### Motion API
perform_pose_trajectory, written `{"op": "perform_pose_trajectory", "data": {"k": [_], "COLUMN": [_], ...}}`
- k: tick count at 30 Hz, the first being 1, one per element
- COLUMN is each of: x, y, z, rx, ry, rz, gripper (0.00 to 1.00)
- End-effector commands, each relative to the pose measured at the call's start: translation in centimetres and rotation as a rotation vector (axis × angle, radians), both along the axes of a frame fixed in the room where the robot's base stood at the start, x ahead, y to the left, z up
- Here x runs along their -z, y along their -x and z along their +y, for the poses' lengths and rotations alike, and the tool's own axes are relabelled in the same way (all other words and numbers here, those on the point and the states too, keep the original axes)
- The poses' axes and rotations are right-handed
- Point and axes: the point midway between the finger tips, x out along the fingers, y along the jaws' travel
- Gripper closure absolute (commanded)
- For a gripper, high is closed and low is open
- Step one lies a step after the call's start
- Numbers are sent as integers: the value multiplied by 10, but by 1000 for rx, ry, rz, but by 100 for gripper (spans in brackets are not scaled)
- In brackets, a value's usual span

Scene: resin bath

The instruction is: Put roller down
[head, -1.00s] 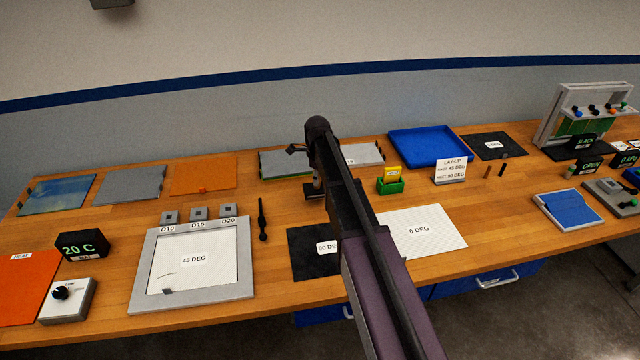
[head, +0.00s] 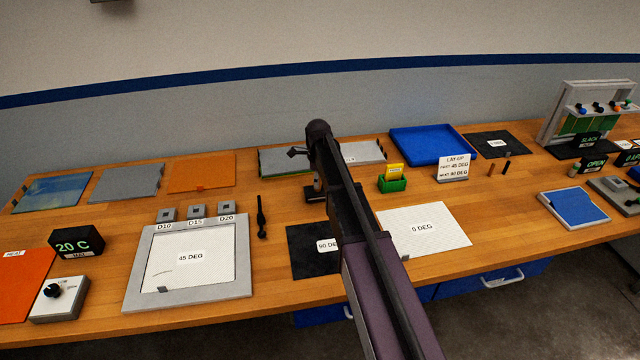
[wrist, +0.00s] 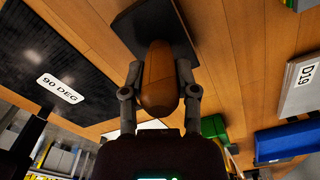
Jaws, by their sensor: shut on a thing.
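In the wrist view, my gripper (wrist: 159,92) is shut on the brown, rounded handle of the roller (wrist: 160,75), one finger on each side. A dark flat block (wrist: 150,25) lies just beyond the handle, over the wooden bench. I cannot tell whether the roller touches that block, and the roller's far end is hidden. In the head view, my arm covers the gripper and the roller; a small dark piece shows beside the arm at mid-bench, too hidden to name.
The black 90 DEG sheet (wrist: 60,65) is close by; it also shows in the head view (head: 308,262). The white 0 DEG sheet (head: 440,228), green holder (head: 392,184) and blue tray (head: 400,150) are right of my arm. A dark slim tool (head: 261,215) lies to the left.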

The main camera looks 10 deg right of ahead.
Motion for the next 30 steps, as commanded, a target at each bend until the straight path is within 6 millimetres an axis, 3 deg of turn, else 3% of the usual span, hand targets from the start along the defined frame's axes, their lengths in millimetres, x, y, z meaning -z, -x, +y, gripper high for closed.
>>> {"op": "perform_pose_trajectory", "data": {"k": [13, 14, 17, 30], "x": [4, 3, 2, 2], "y": [0, 0, 0, 0], "z": [-1, -1, -1, -1], "rx": [1, 1, 1, 1], "ry": [0, 0, 0, 0], "rz": [0, 0, 0, 0], "gripper": [99, 55, 27, 27]}}
